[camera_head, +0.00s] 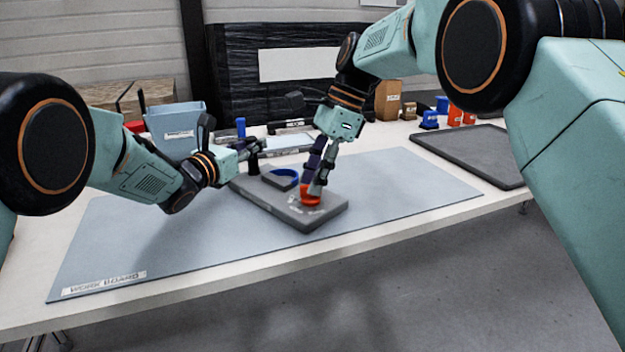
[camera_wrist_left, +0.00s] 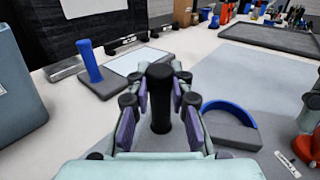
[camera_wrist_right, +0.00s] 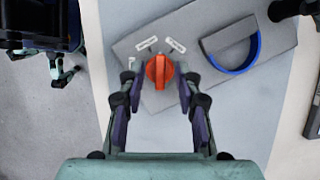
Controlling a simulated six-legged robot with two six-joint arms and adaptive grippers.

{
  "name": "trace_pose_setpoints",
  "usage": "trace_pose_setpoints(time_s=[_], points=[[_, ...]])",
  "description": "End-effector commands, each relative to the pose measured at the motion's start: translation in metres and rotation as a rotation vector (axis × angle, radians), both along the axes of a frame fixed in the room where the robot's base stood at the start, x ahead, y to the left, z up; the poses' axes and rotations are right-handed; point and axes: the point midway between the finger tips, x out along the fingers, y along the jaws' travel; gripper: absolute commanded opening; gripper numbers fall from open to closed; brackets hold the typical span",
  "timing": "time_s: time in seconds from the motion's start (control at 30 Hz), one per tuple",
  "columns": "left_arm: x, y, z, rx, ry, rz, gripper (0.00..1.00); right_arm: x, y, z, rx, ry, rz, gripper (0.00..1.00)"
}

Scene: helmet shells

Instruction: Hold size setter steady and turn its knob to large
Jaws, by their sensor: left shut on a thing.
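The size setter is a grey plate (camera_head: 290,212) on the work board, with an orange knob (camera_head: 310,197), a blue curved band (camera_head: 284,180) and a black upright post (camera_head: 253,163). My left gripper (camera_head: 257,147) is shut on the black post, which stands between its fingers in the left wrist view (camera_wrist_left: 160,105). My right gripper (camera_head: 316,188) points down at the knob. In the right wrist view its fingers (camera_wrist_right: 160,88) are apart on both sides of the knob (camera_wrist_right: 159,72), with gaps visible. The knob's ridge points toward the space between two white labels, too small to read.
The blue-grey work board (camera_head: 130,235) has free room left and right of the plate. A dark tray (camera_head: 475,150) lies at the right. A blue bin (camera_head: 175,125) and a stand with a blue post (camera_wrist_left: 90,62) are behind.

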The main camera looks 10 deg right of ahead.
Motion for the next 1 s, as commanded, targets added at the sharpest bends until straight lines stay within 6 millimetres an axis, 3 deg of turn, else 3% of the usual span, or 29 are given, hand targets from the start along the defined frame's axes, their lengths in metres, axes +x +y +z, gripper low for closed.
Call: trace_pose_setpoints(time_s=[0.43, 0.8, 1.0], points=[[0.0, 0.0, 0.0002, 0.0, 0.0, 0.0, 0.0, -0.0007, 0.0038, -0.0099, 0.0, 0.0, 0.0, 0.33], [0.0001, 0.0001, 0.0002, 0.0, 0.0, 0.0, 0.0, -0.0007, 0.0037, -0.0096, 0.0, 0.0, 0.0, 0.02], [0.0001, 0.0002, 0.0002, 0.0, 0.0, 0.0, 0.0, -0.0007, 0.0036, -0.0095, 0.0, 0.0, 0.0, 0.0]])
